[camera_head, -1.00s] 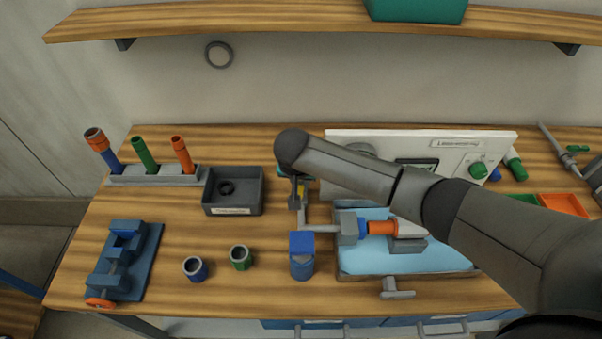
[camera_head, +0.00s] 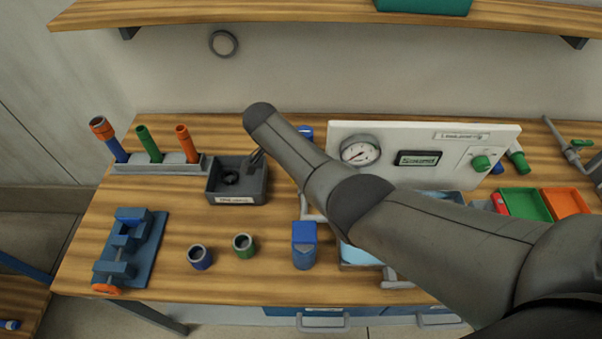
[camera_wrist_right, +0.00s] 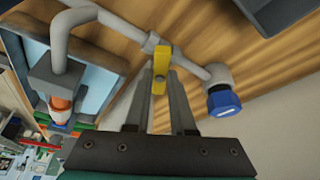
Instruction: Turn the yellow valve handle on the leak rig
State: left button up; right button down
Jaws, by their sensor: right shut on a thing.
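The yellow valve handle (camera_wrist_right: 162,56) shows in the right wrist view, on a grey pipe (camera_wrist_right: 120,27) and crosswise to it. My right gripper (camera_wrist_right: 163,75) is shut on it, one finger on each side. In the head view my right arm comes in from the right and hides the handle and most of the rig's pipe. My left gripper is not in view.
A panel with a gauge (camera_head: 360,152) stands behind my arm. A dark tray (camera_head: 238,196) lies to the left. A blue vise (camera_head: 129,247) and blue (camera_head: 200,258) and green (camera_head: 244,246) cups stand front left. The light blue basin (camera_head: 367,257) is partly covered.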

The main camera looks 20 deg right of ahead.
jog(key=m+b, duration=0.1)
jog(key=m+g+b, duration=0.1)
jog(key=m+b, duration=0.1)
jog(key=shift+w+f, duration=0.15)
jog(key=shift+f, duration=0.1)
jog(key=shift+w+d+r+m+g+b, duration=0.1)
jog(key=shift+m+g+b, duration=0.25)
jog(key=shift+m+b, duration=0.45)
jog(key=shift+r+m+g+b, duration=0.1)
jog(key=shift+m+g+b, duration=0.25)
jog(key=shift+m+b, duration=0.4)
jog(key=c, duration=0.8)
grip_release()
jog(key=shift+o, duration=0.2)
jog(key=v, duration=1.5)
jog(key=shift+r, duration=0.15)
